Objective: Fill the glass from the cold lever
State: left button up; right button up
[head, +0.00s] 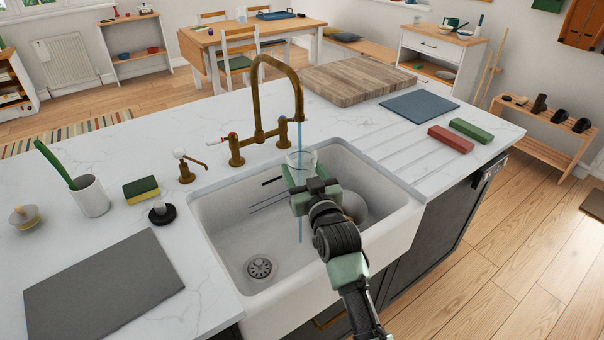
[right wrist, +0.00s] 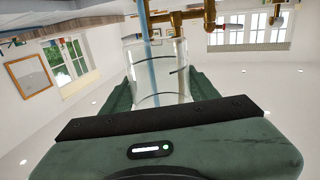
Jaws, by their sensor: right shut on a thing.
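A clear glass (head: 301,160) is held over the white sink (head: 215,222) by my right gripper (head: 302,178), which is shut on it. The glass also fills the middle of the right wrist view (right wrist: 158,72). A thin blue water stream (head: 300,135) falls from the brass tap (head: 258,90); it lines up with the glass and shows again below it, down to the basin. I cannot tell whether it runs inside or beside the glass, nor the water level. The red-tipped lever (head: 228,139) is on the tap's left valve; the right valve's (head: 283,132) lever is unclear. My left gripper is out of view.
A round dish (head: 354,206) and dark utensils lie in the sink, with a drain (head: 260,267) at front left. A soap dispenser (head: 184,168), sponge (head: 141,190) and brush cup (head: 90,196) stand left. A wooden board (head: 357,78) lies behind right.

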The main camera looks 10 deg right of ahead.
aim_at(303, 160)
jog(key=w+d+b, duration=0.1)
jog(key=w+b, duration=0.1)
jog(key=w, duration=0.4)
jog(key=shift+w, duration=0.25)
jog(key=shift+r, duration=0.1)
dwell(6.0)
jog(key=shift+s, duration=0.15)
jog(key=s+p, duration=0.1)
jog(key=s, duration=0.1)
jog(key=s+a+p, duration=0.1)
jog(key=s+p, duration=0.1)
jog(key=s, duration=0.1)
jog(key=s+p, duration=0.2)
jog(key=shift+s+a+r, duration=0.15)
jog(key=shift+s, duration=0.1)
jog(key=shift+s+p, duration=0.25)
jog(key=shift+p, duration=0.1)
